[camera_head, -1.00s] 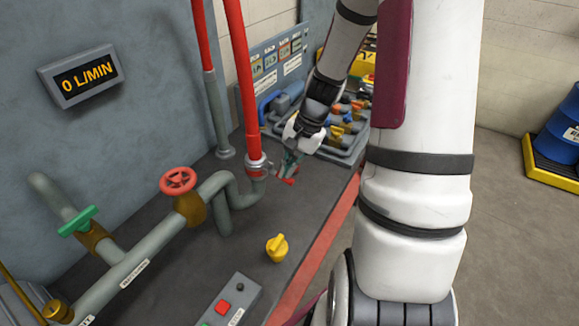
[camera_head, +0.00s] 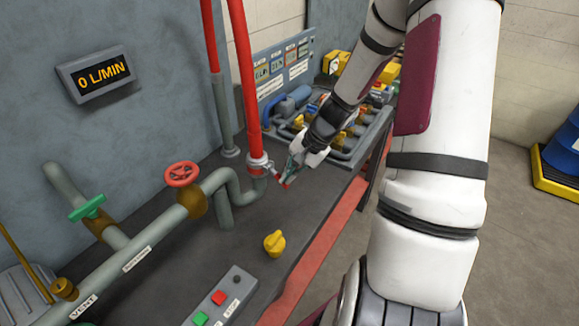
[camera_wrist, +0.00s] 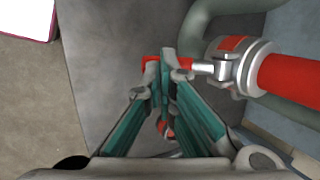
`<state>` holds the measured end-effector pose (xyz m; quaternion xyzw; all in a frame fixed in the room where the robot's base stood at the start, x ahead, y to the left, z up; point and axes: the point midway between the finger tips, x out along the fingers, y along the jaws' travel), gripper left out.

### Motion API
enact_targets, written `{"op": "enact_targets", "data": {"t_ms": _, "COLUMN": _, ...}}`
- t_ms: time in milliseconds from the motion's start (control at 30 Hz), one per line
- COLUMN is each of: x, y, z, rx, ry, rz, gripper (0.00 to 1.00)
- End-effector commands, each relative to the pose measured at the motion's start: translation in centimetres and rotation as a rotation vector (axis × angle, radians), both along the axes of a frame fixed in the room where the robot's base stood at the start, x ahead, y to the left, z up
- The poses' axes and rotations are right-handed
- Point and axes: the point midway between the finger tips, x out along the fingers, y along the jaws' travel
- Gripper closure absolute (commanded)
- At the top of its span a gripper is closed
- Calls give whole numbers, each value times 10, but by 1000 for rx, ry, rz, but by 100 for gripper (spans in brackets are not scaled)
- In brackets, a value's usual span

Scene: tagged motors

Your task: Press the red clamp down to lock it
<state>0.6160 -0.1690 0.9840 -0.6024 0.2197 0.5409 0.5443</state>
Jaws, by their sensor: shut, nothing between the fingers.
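The clamp (camera_head: 259,163) is a metal collar around the joint between the red hose and the grey pipe. In the wrist view, the metal clamp (camera_wrist: 238,66) has a lever sticking out to the left. A red handle part (camera_wrist: 151,61) shows at my fingertips, partly hidden by them. In the head view, the red handle (camera_head: 284,186) shows just beneath the fingertips. My gripper (camera_head: 288,179) is shut and empty, right of the hose joint. Its teal fingers meet at the tips in the wrist view (camera_wrist: 161,72). I cannot tell whether they touch the handle.
A red valve wheel (camera_head: 181,174), a green valve handle (camera_head: 87,208) and grey pipes stand at the left. A yellow knob (camera_head: 274,243) and a button box (camera_head: 221,297) are in front. A display (camera_head: 95,74) reads 0 L/MIN. The bench (camera_head: 237,246) is bare near the knob.

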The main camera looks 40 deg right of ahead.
Motion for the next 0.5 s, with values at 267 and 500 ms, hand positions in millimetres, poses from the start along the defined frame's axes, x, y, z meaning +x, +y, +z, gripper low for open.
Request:
{"op": "enact_targets", "data": {"t_ms": 267, "x": 2, "y": 1, "z": -15, "rx": 0, "ry": 0, "rz": -1, "gripper": 100}}
{"op": "enact_targets", "data": {"t_ms": 500, "x": 3, "y": 1, "z": -18, "rx": -2, "ry": -1, "rz": -1, "gripper": 100}}
